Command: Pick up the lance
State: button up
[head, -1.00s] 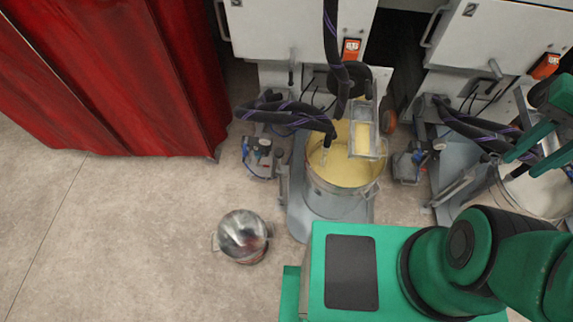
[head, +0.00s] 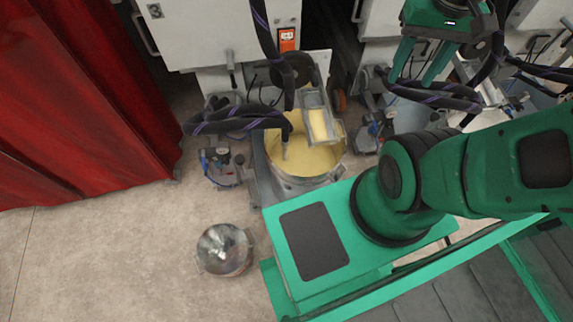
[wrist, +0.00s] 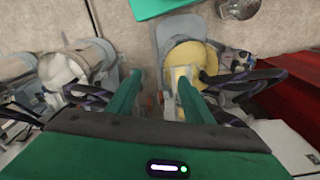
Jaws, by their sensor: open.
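The lance (head: 285,142) is a thin grey tube on the end of a black hose with purple stripes. It stands nearly upright in a metal pot (head: 299,182) of yellow liquid, at the pot's left side. The pot also shows in the wrist view (wrist: 188,52); I cannot make the lance out surely there. My gripper (head: 412,81) is open and empty, with its green fingers pointing down. It is to the right of the pot and higher, clear of the lance. In the wrist view my gripper (wrist: 160,77) has its fingers spread, one overlapping the pot's near side.
A metal bucket (head: 224,249) stands on the floor left of my base. A red curtain (head: 80,100) hangs at the left. White machine cabinets (head: 210,30) stand behind the pot. A tilted metal trough (head: 318,115) and hoses crowd the pot. Open floor is at lower left.

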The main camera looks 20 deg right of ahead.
jog(key=w+a+f+n+t, duration=0.1)
jog(key=w+a+n, duration=0.2)
jog(key=w+a, duration=0.35)
jog(key=w+a+f+n+t, duration=0.1)
jog(key=w+a+n+t, duration=0.15)
jog(key=w, duration=0.65)
jog(key=n+g, duration=0.4)
jog(key=n, duration=0.9)
send_over(285, 124)
jog(key=shift+m, duration=0.25)
notch_tip(285, 124, down, 35)
jog(key=shift+w+d+f, duration=0.1)
jog(key=shift+f, duration=0.75)
notch_tip(285, 124, down, 4)
jog(key=shift+f, duration=0.15)
jog(key=shift+w+f, duration=0.15)
jog(key=shift+f, duration=1.3)
jog(key=shift+w+f, duration=0.1)
jog(key=shift+f, duration=1.3)
jog(key=shift+c, duration=0.4)
